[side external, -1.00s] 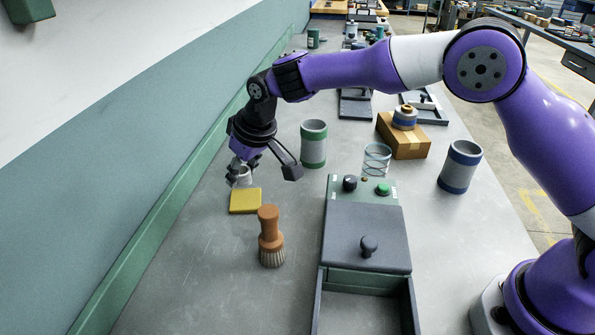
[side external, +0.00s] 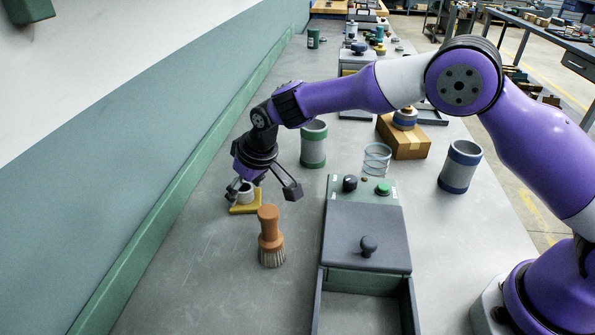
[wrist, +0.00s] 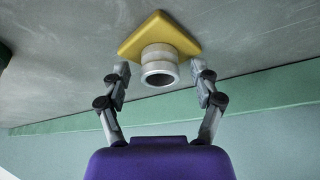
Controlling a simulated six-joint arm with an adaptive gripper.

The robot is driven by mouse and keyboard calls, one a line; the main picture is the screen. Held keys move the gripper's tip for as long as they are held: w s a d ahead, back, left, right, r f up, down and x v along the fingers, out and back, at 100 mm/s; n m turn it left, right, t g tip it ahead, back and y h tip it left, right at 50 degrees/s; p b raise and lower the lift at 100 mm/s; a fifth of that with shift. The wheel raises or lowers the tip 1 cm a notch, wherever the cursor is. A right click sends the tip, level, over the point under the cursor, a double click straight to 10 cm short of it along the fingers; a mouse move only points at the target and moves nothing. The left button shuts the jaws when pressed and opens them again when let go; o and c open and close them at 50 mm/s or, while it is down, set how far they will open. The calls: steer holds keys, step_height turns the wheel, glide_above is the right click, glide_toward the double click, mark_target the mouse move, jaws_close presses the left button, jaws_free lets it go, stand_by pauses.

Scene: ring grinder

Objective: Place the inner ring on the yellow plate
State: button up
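The inner ring (side external: 245,189), a short pale grey stepped cylinder, stands on the yellow plate (side external: 246,207) at the left of the bench. In the wrist view the ring (wrist: 160,68) is seated near the middle of the yellow plate (wrist: 158,31), its open end facing the camera. My gripper (side external: 262,190) is low over the plate, with its fingers spread on either side. In the wrist view my gripper (wrist: 160,74) shows a clear gap between each finger and the ring. The ring's underside is hidden.
A brush with an orange handle (side external: 269,229) stands just in front of the plate. A green-banded cylinder (side external: 313,146) stands behind my gripper to the right. The grinder box (side external: 366,235) is to the right, and the green wall ledge (side external: 166,203) is at left.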

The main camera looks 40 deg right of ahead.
steer(key=shift+r, duration=0.1)
steer(key=shift+r, duration=0.35)
steer(key=s+d+r, duration=0.3)
steer(key=s+r, duration=0.1)
steer(key=r, duration=0.3)
steer(key=s+d+r, duration=0.3)
steer(key=s+r, duration=0.1)
steer(key=r, duration=0.3)
steer(key=s+d+m, duration=0.1)
steer(key=s+d, duration=0.4)
steer(key=s, duration=0.4)
steer(key=s+d+m+t+h, duration=0.1)
steer(key=s+d+m, duration=0.1)
steer(key=s+d, duration=0.4)
steer(key=s, duration=0.3)
steer(key=shift+s+d+r, duration=0.25)
steer(key=shift+s+r, duration=0.05)
